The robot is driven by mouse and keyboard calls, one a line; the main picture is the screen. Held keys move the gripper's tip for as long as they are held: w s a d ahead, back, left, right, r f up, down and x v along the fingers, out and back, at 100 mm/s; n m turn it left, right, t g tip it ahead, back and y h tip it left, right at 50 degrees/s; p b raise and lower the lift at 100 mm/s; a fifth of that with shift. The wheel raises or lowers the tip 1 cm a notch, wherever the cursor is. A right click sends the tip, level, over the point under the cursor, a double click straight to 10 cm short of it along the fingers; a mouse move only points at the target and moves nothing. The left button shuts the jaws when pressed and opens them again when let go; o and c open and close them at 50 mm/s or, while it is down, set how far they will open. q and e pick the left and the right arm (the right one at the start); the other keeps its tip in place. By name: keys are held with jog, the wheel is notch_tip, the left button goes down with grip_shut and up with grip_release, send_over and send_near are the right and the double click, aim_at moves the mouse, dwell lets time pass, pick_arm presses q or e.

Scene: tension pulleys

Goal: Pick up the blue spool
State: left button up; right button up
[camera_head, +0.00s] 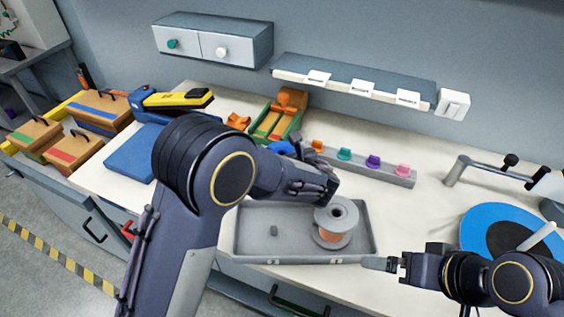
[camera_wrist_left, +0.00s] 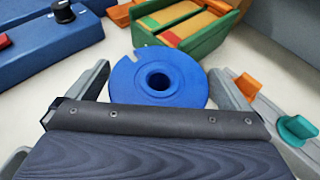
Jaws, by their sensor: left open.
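The blue spool (camera_wrist_left: 148,82) lies flat on the pale bench top in the left wrist view, its round hole facing up. My left gripper (camera_wrist_left: 158,80) is open, with a grey finger on either side of the spool; I cannot tell whether they touch it. In the head view only part of the blue spool (camera_head: 279,147) shows behind my left arm. The left gripper (camera_head: 297,150) is mostly hidden there by its own wrist. My right gripper (camera_head: 381,264) is at the lower right, near the tray's corner; its jaw opening is unclear.
A grey tray (camera_head: 258,217) holds a grey spool with copper winding (camera_head: 333,238). A rail with coloured pegs (camera_head: 398,179) stands close right of the blue spool. Behind are a green-and-orange holder (camera_head: 277,120) and a blue device (camera_wrist_left: 45,45). A blue-black disc (camera_head: 480,228) lies at right.

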pick_arm(q)
jog(key=shift+w+a+f, duration=0.1)
jog(key=shift+w+f, duration=0.05)
jog(key=shift+w, duration=0.1)
jog(key=c, duration=1.1)
jog(key=shift+c, duration=0.9)
jog(key=shift+r, duration=0.55)
notch_tip(320, 180, up, 2)
jog(key=shift+r, duration=0.1)
jog(key=s+d+r+b, duration=0.1)
jog(key=s+r, duration=0.9)
jog(key=s, duration=0.4)
jog(key=shift+d, duration=0.4)
